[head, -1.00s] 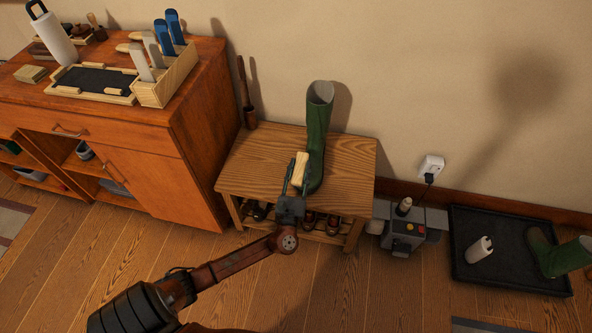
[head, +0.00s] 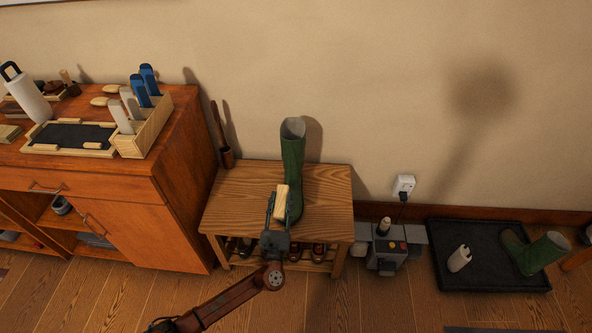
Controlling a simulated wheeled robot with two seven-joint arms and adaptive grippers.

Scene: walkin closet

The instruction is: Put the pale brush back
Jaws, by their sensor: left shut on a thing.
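The pale brush (head: 280,201), a light wooden block, is in my left gripper (head: 276,208) above the wooden bench. The two dark fingers are shut on its sides. The brush shows just left of the foot of a green boot (head: 292,160) standing upright on the bench (head: 240,195). I cannot tell whether the brush touches the boot; its bristles are hidden. My right gripper is not in view.
A wooden cabinet (head: 130,215) at left carries a dark-matted tray (head: 70,138), a box (head: 148,137) with blue and grey items, and small pale brushes (head: 105,100). A grey machine (head: 388,252) and black boot tray (head: 485,272) are at right.

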